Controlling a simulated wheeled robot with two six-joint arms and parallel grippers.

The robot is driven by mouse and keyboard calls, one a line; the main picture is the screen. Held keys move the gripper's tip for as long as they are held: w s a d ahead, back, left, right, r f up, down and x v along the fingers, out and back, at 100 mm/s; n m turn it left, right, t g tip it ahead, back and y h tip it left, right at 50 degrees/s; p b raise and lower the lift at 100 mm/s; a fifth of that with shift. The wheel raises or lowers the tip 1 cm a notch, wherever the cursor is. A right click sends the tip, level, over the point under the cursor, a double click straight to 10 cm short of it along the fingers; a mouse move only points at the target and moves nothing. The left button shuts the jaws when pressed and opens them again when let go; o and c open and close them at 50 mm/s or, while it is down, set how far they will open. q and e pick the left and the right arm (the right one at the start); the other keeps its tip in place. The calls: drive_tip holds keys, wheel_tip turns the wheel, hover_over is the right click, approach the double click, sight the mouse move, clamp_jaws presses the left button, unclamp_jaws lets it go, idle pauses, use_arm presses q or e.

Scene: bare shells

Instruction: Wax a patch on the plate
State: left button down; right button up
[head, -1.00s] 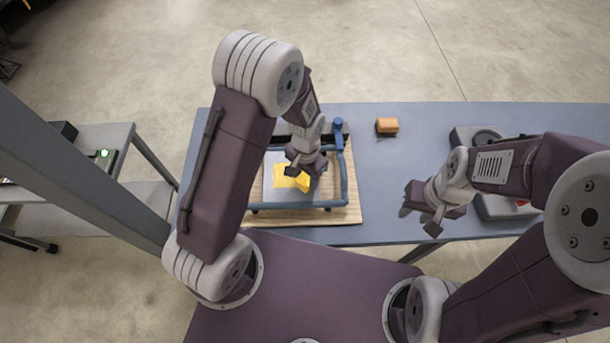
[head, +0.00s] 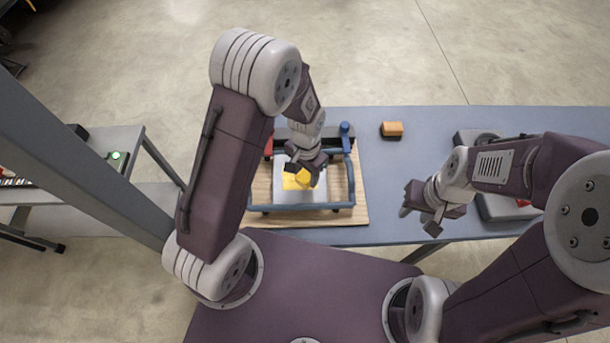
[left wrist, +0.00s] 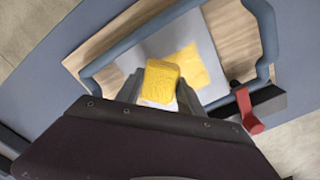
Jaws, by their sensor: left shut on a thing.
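The grey plate (head: 282,194) lies inside a blue tubular frame on a wooden board. It also shows in the left wrist view (left wrist: 205,50). A flat yellow patch (left wrist: 193,68) is marked on the plate, and part of it shows in the head view (head: 291,183). My left gripper (head: 305,172) is over the plate, shut on a yellow block (left wrist: 162,78) with a pale lower end. The block is beside the patch in the wrist view; I cannot tell whether it touches the plate. My right gripper (head: 420,212) hangs near the table's front edge, its jaws unclear.
The blue frame (head: 352,180) surrounds the plate on the wooden board (head: 359,212). A red-handled part (left wrist: 249,113) sits at the frame's side. An orange block (head: 392,129) and a grey device (head: 497,205) stand to the right on the table (head: 400,165). A side table (head: 115,140) stands left.

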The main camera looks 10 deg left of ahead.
use_arm(q)
drive_tip(key=r+p, duration=0.1)
drive_tip(key=r, duration=0.1)
drive_tip(key=r+p, duration=0.1)
drive_tip(key=shift+s+a+r+p, duration=0.1)
drive_tip(key=shift+a+r+p, duration=0.1)
drive_tip(key=shift+r+p, duration=0.15)
drive_tip(key=shift+d+r+p, duration=0.1)
drive_tip(key=shift+r+p, duration=0.25)
drive_tip(key=shift+r, duration=0.05)
